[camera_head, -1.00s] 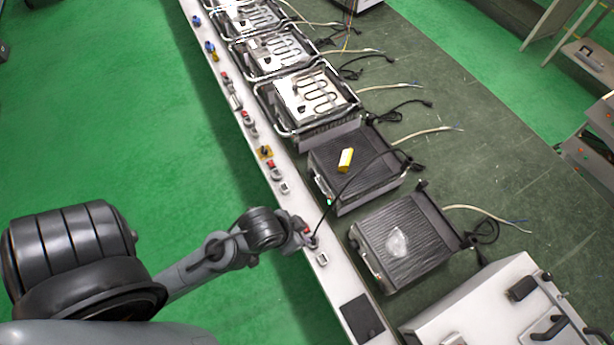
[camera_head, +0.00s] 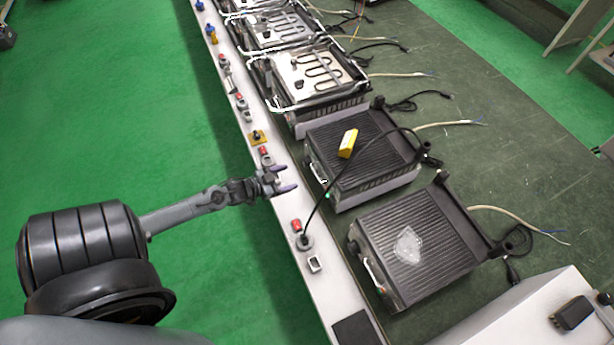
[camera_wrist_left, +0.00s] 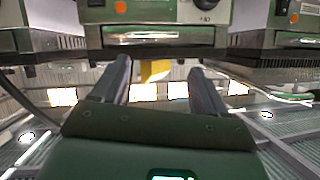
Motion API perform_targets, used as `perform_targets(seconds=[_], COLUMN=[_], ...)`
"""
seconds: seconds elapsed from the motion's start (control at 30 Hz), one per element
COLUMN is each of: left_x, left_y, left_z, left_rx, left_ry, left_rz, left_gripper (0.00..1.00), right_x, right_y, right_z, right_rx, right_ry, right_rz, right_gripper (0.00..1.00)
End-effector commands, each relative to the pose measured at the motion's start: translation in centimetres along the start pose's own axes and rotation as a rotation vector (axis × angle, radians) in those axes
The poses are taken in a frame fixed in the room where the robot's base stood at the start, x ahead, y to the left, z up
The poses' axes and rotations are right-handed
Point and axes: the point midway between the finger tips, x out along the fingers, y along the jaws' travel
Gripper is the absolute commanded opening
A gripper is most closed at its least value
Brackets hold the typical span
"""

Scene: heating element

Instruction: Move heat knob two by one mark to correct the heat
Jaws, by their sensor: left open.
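My left gripper (camera_head: 280,179) is open and empty, over the white strip in front of the ribbed dark heating unit (camera_head: 382,178). In the left wrist view its two fingers (camera_wrist_left: 156,75) point at the front panels, with clear space between them. A dark round knob (camera_wrist_left: 206,7) is partly cut off at the top of that view, above and apart from the right finger. An orange light (camera_wrist_left: 120,8) sits on the panel to its left. I cannot tell which knob is number two. My right gripper is not in view.
A second ribbed unit (camera_head: 440,235) with a clear object on top stands in front. Red and grey switches (camera_head: 297,226) line the white strip (camera_head: 322,300). Cables lie behind the units.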

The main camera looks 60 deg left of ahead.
Motion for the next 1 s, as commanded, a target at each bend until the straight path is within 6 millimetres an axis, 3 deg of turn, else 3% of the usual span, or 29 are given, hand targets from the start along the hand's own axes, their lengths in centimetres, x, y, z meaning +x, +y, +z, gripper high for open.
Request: perform_targets(seconds=[0.03,0.13,0.23,0.4,0.67,1.0], left_x=[1.2,2.1,2.9,4.1,5.4,10.3], left_y=[-1.6,-4.3,-6.2,-7.2,-7.2,-7.5], left_z=[3.5,6.4,7.9,8.5,8.9,9.0], left_rx=[0.026,0.064,0.095,0.125,0.128,0.127], left_ry=[-0.009,-0.031,-0.037,-0.024,-0.018,-0.017], left_rz=[-0.016,-0.045,-0.063,-0.069,-0.069,-0.069], left_gripper=[0.73,0.73,0.73,0.73,0.73,0.73], right_x=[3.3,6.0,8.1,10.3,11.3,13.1], right_y=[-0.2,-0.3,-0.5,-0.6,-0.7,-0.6], right_z=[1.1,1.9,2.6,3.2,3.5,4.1], right_rx=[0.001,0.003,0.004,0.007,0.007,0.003], right_ry=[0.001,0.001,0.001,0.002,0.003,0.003], right_rz=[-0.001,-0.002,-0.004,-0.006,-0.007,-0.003], right_gripper=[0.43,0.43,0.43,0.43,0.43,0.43])
